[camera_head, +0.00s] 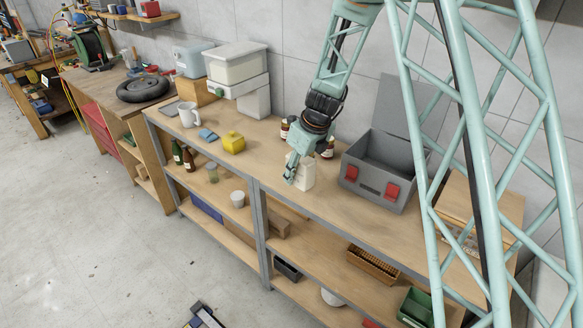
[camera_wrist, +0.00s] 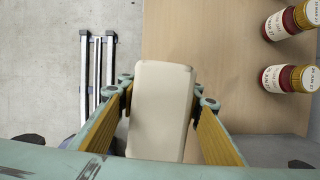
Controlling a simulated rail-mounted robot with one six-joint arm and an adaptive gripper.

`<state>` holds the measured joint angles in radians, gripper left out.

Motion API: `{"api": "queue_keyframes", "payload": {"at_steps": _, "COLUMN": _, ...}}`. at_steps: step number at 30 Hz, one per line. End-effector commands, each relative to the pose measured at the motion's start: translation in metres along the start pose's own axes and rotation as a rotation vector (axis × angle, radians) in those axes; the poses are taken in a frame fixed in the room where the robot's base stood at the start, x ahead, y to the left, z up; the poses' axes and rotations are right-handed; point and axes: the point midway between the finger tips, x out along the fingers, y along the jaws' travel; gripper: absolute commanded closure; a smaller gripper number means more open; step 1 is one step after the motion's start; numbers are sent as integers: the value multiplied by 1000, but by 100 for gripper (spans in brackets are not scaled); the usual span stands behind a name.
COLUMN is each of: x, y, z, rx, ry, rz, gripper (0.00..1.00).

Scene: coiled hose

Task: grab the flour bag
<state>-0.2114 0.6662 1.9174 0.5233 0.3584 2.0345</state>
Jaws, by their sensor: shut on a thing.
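The flour bag (camera_wrist: 160,112) is a pale cream, box-like packet with rounded edges. In the wrist view it fills the space between the two fingers of my gripper (camera_wrist: 160,95), which touch it on both sides. In the head view the bag (camera_head: 306,172) stands upright on the wooden top of the shelf unit, near its front edge. My gripper (camera_head: 292,174) is shut on it there, reaching down from above and partly covering it. I cannot tell whether the bag's bottom touches the wood.
Jars with red-brown contents (camera_wrist: 285,78) stand close behind the bag. A grey toolbox (camera_head: 378,172) with red latches stands open to the right. A yellow container (camera_head: 233,143), a blue cloth (camera_head: 208,135) and a white mug (camera_head: 188,114) are to the left. The shelf's wooden top (camera_head: 265,160) is bare between.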

Motion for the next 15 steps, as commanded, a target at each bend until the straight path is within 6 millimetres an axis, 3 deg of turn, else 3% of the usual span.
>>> {"api": "queue_keyframes", "payload": {"at_steps": 7, "x": -8, "y": 10, "z": -18, "rx": 0, "ry": -1, "rz": -1, "gripper": 86}}
{"api": "queue_keyframes", "payload": {"at_steps": 15, "x": -11, "y": 13, "z": -24, "rx": -1, "ry": -1, "rz": -1, "gripper": 86}}
